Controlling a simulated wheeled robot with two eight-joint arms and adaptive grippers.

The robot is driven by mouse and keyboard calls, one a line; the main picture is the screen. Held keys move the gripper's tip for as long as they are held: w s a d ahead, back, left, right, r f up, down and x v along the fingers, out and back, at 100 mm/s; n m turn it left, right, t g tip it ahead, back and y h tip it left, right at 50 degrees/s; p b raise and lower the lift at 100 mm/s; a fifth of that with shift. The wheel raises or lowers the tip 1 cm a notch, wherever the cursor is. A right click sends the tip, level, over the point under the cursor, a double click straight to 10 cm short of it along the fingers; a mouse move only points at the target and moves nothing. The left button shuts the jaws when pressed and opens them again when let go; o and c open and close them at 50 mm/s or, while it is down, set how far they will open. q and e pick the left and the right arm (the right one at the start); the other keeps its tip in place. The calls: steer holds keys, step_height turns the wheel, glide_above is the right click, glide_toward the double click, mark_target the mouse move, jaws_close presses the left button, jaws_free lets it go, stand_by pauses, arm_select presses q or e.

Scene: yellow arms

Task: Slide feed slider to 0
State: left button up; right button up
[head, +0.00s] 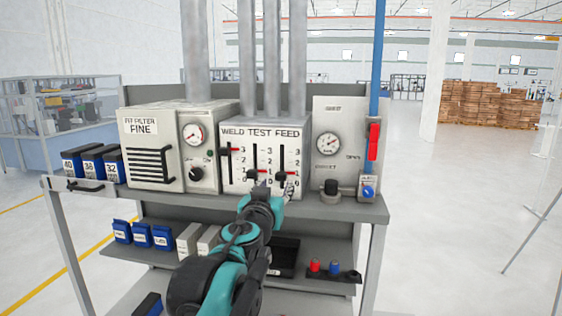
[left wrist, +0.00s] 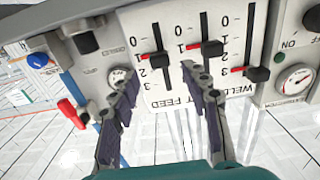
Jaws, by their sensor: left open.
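The WELD TEST FEED panel (head: 263,155) has three vertical slots with black knobs and red pointers; it appears upside down in the left wrist view. The test slider (left wrist: 212,48) is near 1, and the weld slider (left wrist: 258,74) sits at a different level. My left gripper (left wrist: 160,75) is open, its fingers on either side of the feed slot, apart from the knob as far as I can tell. In the head view the left gripper (head: 275,188) hides the panel's lower edge. My right gripper is not in view.
A Fit Filter box (head: 152,145) stands left of the panel, and a gauge panel (head: 337,125) with a black knob stands right. A red handle (head: 373,141) is on the blue pipe. Blue bins (head: 115,165) line the shelf's left. Small red and blue items lie on the lower shelf.

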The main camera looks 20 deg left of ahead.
mark_target(280, 179)
arm_select(q)
steer(key=p+x, duration=0.1)
steer(key=x, duration=0.6)
steer(key=shift+w, duration=0.35)
steer(key=shift+f, duration=0.1)
jaws_close()
